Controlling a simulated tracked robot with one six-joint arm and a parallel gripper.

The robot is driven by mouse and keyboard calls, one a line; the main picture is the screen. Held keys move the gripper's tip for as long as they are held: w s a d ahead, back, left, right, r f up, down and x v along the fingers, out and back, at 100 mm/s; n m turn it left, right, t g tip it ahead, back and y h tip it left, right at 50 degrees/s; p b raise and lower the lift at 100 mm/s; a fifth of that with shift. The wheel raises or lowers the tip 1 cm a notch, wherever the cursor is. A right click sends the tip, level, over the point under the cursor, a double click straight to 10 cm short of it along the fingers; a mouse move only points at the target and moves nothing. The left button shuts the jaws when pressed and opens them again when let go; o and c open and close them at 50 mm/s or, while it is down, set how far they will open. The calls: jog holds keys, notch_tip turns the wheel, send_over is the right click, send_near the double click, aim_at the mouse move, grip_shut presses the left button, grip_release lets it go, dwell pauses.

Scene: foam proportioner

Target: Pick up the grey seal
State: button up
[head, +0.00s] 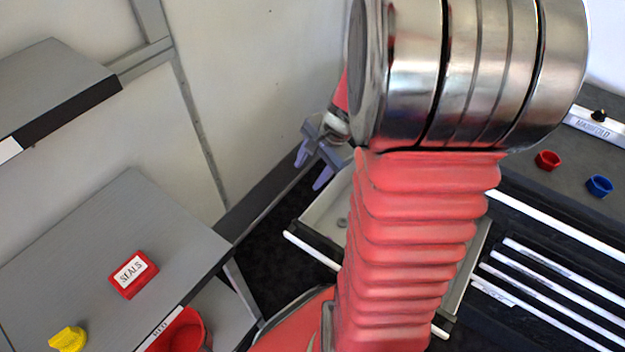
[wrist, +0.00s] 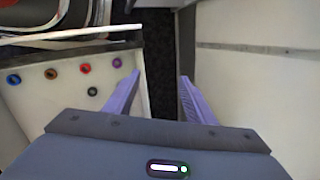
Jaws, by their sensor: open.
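A small dark grey ring, which looks like the grey seal (wrist: 92,91), lies in an open pale drawer (wrist: 62,112) at the left of the wrist view. It lies apart from a row of coloured rings. In the head view a small grey ring (head: 342,222) shows on the drawer floor, left of my arm. My gripper (head: 311,170) is open and empty, with purple fingers. In the wrist view my gripper (wrist: 160,76) is over a dark gap to the right of the drawer, not over the seal. My arm hides much of the drawer in the head view.
Orange, red and purple rings (wrist: 85,68) share the drawer. A shelf at left holds a red SEALS box (head: 133,274), a yellow knob (head: 68,340) and a red bin (head: 185,332). Red (head: 547,160) and blue (head: 599,186) caps sit on the right bench. A pale wall stands behind.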

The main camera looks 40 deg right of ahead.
jog(key=s+d+f+m, duration=0.4)
jog(key=d+f+m, duration=0.2)
jog(key=f, duration=0.3)
jog(key=s+d+f+m, duration=0.4)
jog(key=d+f+m, duration=0.2)
jog(key=d+f, duration=0.3)
jog(key=shift+s+f+m, duration=0.3)
jog(key=shift+f+m, duration=0.1)
jog(key=shift+x, duration=4.35)
jog(key=shift+w+a+r, duration=0.1)
jog(key=shift+a, duration=0.1)
jog(key=shift+x, duration=2.65)
jog(key=shift+w, duration=0.15)
jog(key=shift+r, duration=0.1)
